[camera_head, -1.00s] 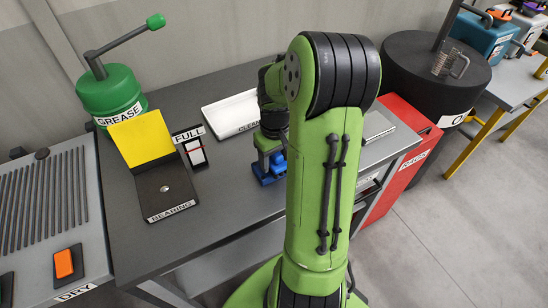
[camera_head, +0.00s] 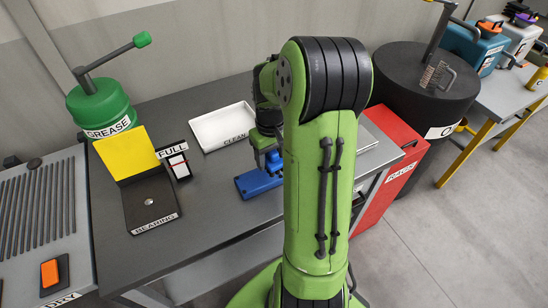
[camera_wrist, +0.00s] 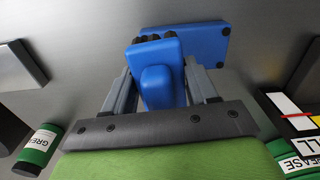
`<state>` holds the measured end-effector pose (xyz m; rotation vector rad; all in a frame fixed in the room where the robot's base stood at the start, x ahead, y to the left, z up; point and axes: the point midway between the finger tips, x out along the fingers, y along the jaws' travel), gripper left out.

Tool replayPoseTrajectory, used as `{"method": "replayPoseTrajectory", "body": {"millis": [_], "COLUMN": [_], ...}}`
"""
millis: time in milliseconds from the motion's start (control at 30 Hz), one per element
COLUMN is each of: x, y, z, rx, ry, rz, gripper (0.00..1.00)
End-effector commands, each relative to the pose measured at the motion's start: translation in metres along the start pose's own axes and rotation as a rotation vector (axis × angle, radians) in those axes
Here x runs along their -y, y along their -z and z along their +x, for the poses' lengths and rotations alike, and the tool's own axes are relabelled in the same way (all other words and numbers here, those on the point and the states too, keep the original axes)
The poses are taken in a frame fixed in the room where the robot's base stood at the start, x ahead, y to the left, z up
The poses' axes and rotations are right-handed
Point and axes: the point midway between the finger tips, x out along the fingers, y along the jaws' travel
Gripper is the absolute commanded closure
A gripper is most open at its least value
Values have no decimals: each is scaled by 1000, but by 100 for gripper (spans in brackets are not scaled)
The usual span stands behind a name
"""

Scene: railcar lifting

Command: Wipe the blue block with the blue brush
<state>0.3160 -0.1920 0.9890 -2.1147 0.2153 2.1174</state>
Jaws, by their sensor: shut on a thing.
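The blue block (camera_head: 250,187) lies flat on the dark grey workbench, in front of the white CLEAN tray in the head view. It also shows in the wrist view (camera_wrist: 208,44), with dark round spots at its corners. My gripper (camera_wrist: 160,84) is shut on the blue brush (camera_wrist: 157,68), whose dark bristles show at its far end. The brush overlaps the block in the wrist view. I cannot tell whether the bristles touch it. In the head view my gripper (camera_head: 272,160) is at the block's right part, and my arm hides much of that area.
The white CLEAN tray (camera_head: 222,127) stands behind the block. The BEARING stand with its yellow plate (camera_head: 127,154), the FULL holder (camera_head: 179,163) and the green GREASE can (camera_head: 100,106) are to the left. A red RACK cabinet (camera_head: 398,150) and black drum (camera_head: 425,85) are right.

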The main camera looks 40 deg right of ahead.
Motion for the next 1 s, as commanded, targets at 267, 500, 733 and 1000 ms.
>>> {"method": "replayPoseTrajectory", "body": {"millis": [267,500,733,1000], "x": [5,8,8,8], "y": [5,7,7,6], "z": [-30,-41,-39,-39], "rx": [-3,-2,-2,-2], "ry": [0,0,0,0], "rz": [-2,-2,-2,2], "gripper": [76,76,76,76]}}
